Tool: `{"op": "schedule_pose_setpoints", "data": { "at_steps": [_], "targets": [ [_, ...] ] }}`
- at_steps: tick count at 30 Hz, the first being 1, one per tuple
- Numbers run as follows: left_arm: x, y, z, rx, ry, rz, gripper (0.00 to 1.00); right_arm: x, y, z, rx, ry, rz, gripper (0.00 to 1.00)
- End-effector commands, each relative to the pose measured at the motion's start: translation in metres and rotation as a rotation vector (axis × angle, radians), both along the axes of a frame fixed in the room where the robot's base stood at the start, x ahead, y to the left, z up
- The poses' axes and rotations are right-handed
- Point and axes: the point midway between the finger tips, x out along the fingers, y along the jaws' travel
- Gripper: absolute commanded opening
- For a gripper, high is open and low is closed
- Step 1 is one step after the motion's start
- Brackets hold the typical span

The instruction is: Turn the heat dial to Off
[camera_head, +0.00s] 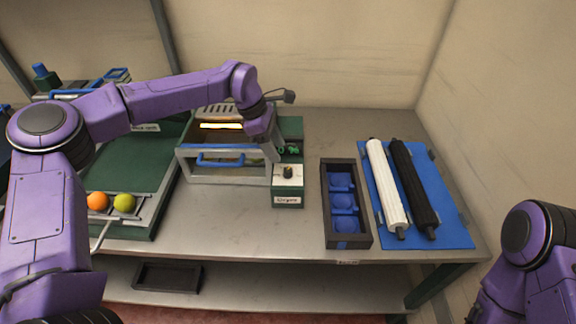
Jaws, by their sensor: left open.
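The heat dial (287,171) appears to be the small dark knob on the white top plate of a green control box (288,201) in the head view. Its pointer setting is too small to read. My left gripper (277,153) reaches down from the left arm just behind the dial, beside the heater's right edge. It is open and looks apart from the dial, with its fingertips partly hard to make out. The heater (225,176) is a grey box with a blue front handle and a glowing bar on top. My right gripper is out of view.
A black tray (327,210) with blue round cups stands right of the control box. A white roller (386,185) and a black roller (414,188) lie on a blue mat (452,210). The bench front is clear.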

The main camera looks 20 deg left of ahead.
Motion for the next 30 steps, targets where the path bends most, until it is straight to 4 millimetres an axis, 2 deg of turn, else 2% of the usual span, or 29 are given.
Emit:
{"op": "schedule_pose_setpoints", "data": {
  "at_steps": [1, 9, 13, 20, 21, 23, 24, 26, 30],
  "targets": [
    [-0.001, -0.004, -0.008, 0.002, 0.006, -0.002, 0.54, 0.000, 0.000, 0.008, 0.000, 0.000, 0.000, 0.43],
    [0.003, -0.026, -0.058, 0.000, 0.004, -0.002, 0.54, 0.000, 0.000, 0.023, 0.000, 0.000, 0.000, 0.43],
    [0.004, -0.031, -0.070, 0.001, 0.002, -0.003, 0.54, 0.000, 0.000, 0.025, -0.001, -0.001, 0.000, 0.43],
    [0.005, -0.032, -0.072, 0.001, 0.001, -0.004, 0.54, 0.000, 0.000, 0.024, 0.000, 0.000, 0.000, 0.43],
    [0.005, -0.032, -0.072, 0.001, 0.001, -0.004, 0.50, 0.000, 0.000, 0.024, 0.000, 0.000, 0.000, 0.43],
    [0.005, -0.032, -0.072, 0.001, 0.001, -0.004, 0.31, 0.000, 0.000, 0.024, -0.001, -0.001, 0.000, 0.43],
    [0.005, -0.032, -0.072, 0.001, 0.001, -0.004, 0.18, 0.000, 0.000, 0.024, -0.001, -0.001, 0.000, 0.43],
    [0.005, -0.032, -0.072, 0.001, 0.001, -0.004, 0.00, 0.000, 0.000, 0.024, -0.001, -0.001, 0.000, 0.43],
    [0.005, -0.032, -0.072, 0.001, 0.000, -0.002, 0.00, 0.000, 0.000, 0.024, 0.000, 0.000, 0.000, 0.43]
  ]
}}
